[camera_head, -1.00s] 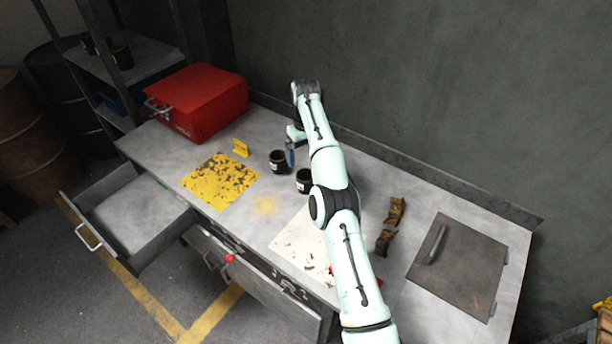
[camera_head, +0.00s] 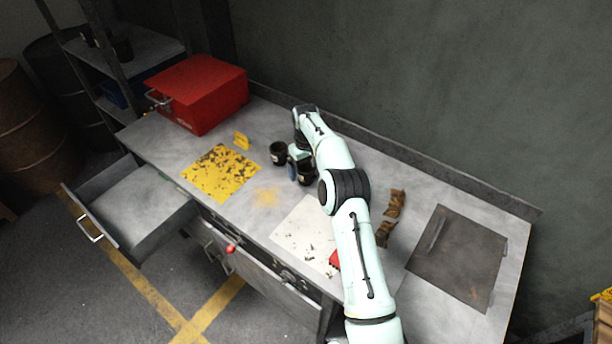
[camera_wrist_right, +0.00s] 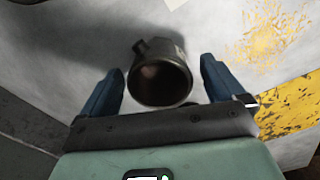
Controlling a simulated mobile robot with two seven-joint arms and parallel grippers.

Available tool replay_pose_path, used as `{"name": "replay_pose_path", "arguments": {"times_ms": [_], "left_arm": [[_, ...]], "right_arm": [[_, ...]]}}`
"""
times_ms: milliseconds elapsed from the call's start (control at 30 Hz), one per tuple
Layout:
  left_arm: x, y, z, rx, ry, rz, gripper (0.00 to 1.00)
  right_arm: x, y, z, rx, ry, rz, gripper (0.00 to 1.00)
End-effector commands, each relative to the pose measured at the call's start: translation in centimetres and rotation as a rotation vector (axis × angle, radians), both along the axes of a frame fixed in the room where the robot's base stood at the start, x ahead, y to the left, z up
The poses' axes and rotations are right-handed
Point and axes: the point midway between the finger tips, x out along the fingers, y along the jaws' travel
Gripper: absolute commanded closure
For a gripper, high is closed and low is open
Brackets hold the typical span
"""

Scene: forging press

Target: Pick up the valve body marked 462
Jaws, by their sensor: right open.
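Two dark cup-like valve bodies stand on the grey bench in the head view, one at the left (camera_head: 278,152) and one at the right (camera_head: 306,175). Each has a small pale label, but no number is readable. My right gripper (camera_head: 297,173) is low beside the right one, with its arm hiding part of the area. In the right wrist view, a dark hollow valve body (camera_wrist_right: 160,82) with a side stub sits between the two blue fingers (camera_wrist_right: 161,70). The fingers are open, with a gap on each side. My left gripper is not in view.
A red box (camera_head: 199,95) stands at the back left. A yellow worn mat (camera_head: 221,172), a yellow marker (camera_head: 241,141) and a white sheet (camera_head: 301,232) lie nearby. Brown pieces (camera_head: 396,203) and a dark plate (camera_head: 458,262) are to the right. A drawer (camera_head: 135,207) stands open.

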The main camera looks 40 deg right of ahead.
Motion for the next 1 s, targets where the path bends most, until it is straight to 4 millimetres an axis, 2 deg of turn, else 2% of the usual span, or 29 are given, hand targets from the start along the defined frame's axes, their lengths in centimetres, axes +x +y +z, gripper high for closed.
{"name": "replay_pose_path", "arguments": {"times_ms": [100,200,467,500,700,1000], "left_arm": [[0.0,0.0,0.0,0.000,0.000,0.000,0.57],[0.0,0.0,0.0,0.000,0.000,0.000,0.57],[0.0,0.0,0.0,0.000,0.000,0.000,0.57],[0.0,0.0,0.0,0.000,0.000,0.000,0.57],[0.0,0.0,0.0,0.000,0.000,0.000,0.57],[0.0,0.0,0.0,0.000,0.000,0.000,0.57]], "right_arm": [[0.0,0.0,-1.9,0.001,0.003,0.000,0.04],[0.0,0.0,-2.7,0.000,0.001,-0.001,0.04],[0.0,0.0,-3.0,0.000,0.000,-0.001,0.04],[0.0,0.0,-3.0,0.000,0.000,-0.001,0.17],[0.0,0.0,-2.9,0.000,0.000,-0.001,0.80],[0.1,-0.1,-2.1,-0.001,-0.004,-0.001,0.80]]}}
